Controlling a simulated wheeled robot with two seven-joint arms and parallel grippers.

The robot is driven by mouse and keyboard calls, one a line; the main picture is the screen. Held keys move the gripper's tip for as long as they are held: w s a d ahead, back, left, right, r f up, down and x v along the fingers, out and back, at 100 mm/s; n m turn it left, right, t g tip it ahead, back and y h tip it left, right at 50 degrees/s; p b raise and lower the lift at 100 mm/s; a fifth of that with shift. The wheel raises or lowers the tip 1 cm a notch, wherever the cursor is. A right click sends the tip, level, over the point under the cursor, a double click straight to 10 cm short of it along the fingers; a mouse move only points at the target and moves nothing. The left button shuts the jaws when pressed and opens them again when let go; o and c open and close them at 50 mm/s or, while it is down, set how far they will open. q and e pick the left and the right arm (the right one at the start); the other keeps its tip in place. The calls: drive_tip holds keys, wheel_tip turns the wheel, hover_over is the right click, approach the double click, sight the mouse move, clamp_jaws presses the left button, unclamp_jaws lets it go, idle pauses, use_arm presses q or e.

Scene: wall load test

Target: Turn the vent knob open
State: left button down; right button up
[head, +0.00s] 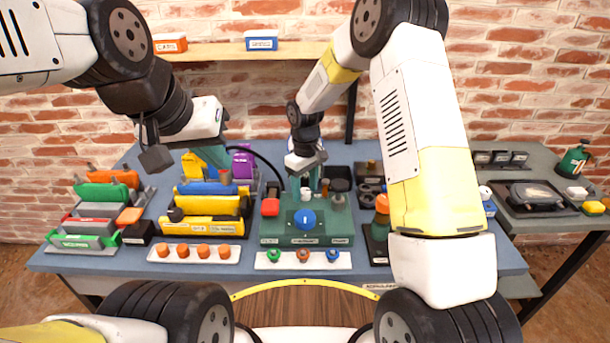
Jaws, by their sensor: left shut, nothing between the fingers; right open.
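A green panel box (271,230) stands at the middle of the blue table. It carries a round blue knob (304,219), and its labels are too small to read, so I cannot tell which part is the vent knob. My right gripper (305,186) is open above the back of this box, its teal fingers pointing down on either side of a small white part (306,194). I cannot tell whether they touch it. My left gripper (217,158) is shut and empty above the yellow and blue blocks, left of the box.
A white strip with green, brown and blue knobs (303,256) lies in front of the box. A white tray of orange pieces (201,252) is to its left. An orange-topped bottle (381,215) stands right.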

sight(305, 190)
drive_tip(key=shift+r, duration=0.1)
wheel_tip(305, 190, up, 8)
drive_tip(key=shift+f, duration=0.2)
idle(0.3)
drive_tip(key=s+d+r+m+t+y, duration=0.1)
drive_tip(key=s+d+r+m+t, duration=0.15)
drive_tip(key=s+d+r, duration=0.55)
drive_tip(key=s+d+r+m+t+y, duration=0.1)
drive_tip(key=s+d+r+m+t, duration=0.2)
drive_tip(key=s+r, duration=0.7)
drive_tip(key=s+d+r+m, duration=0.2)
drive_tip(key=s+d+m, duration=0.1)
drive_tip(key=s, duration=0.5)
drive_tip(key=shift+s+t, duration=0.3)
drive_tip(key=shift+t, duration=0.05)
drive_tip(key=shift+w+d, duration=0.1)
